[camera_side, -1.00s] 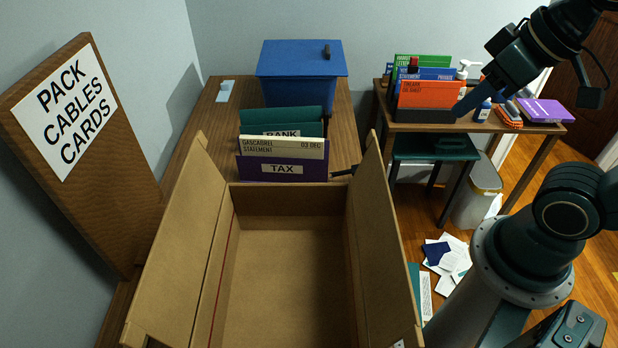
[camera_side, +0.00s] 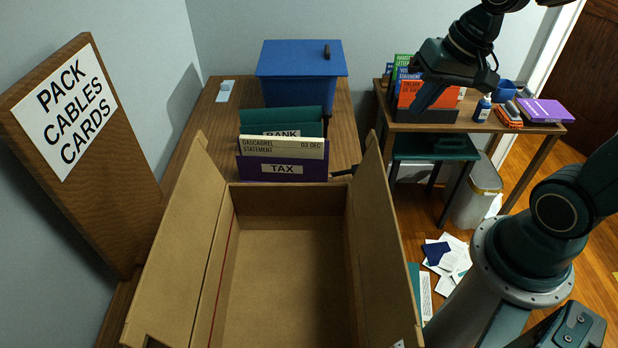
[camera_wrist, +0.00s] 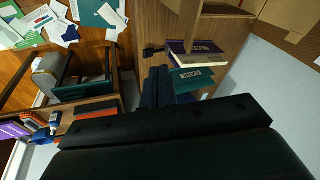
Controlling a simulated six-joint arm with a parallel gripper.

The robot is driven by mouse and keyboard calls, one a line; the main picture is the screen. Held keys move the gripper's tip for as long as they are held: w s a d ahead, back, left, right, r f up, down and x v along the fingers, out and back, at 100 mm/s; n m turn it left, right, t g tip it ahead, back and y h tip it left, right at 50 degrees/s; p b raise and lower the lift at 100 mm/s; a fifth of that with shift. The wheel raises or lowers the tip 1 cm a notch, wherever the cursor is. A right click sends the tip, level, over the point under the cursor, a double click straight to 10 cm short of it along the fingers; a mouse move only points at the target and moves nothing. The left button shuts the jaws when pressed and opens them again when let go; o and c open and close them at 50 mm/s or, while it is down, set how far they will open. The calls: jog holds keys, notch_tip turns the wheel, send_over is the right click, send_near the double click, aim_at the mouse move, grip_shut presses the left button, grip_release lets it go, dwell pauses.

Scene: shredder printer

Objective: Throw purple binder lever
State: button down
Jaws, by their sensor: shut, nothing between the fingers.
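The purple binder (camera_side: 250,174), labelled TAX, stands on the wooden desk behind the open cardboard box. A short black lever (camera_side: 343,172) sticks out at its right side, partly cut off by the box flap. In the wrist view the purple binder (camera_wrist: 178,47) is at the upper right, with the black lever (camera_wrist: 153,50) left of it. My gripper (camera_side: 417,108) is shut and empty, in the air in front of the right desk's files, to the right of and apart from the binder. Its dark fingers (camera_wrist: 158,82) point towards the lever in the wrist view.
The cardboard box (camera_side: 385,230) is empty, flaps raised. A cream folder (camera_side: 280,147) and teal binder (camera_side: 278,117) stand behind the purple binder, a blue bin (camera_side: 300,88) farther back. The right desk (camera_side: 480,126) holds files, bottles and a purple box (camera_side: 547,111). Papers lie on the floor.

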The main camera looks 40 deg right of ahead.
aim_at(348, 172)
jog(key=w+d+f+m+t+y, duration=0.2)
jog(key=d+f+m, duration=0.5)
jog(key=f+m, duration=0.4)
jog(key=w+d+f+m+t+y, duration=0.2)
jog(key=d+f+m, duration=0.4)
jog(key=f+m, duration=0.5)
notch_tip(348, 172, down, 3)
jog(key=shift+w+d+r+y, duration=0.1)
jog(key=shift+w+d+y, duration=0.25)
jog(key=shift+w+y, duration=0.5)
jog(key=shift+w+a, duration=0.1)
jog(key=shift+w, duration=0.1)
jog(key=x, duration=0.9)
jog(key=shift+w+f, duration=0.2)
jog(key=shift+f, duration=0.2)
jog(key=shift+a+r+h, duration=0.15)
jog(key=shift+r+h, duration=0.05)
jog(key=shift+h, duration=0.05)
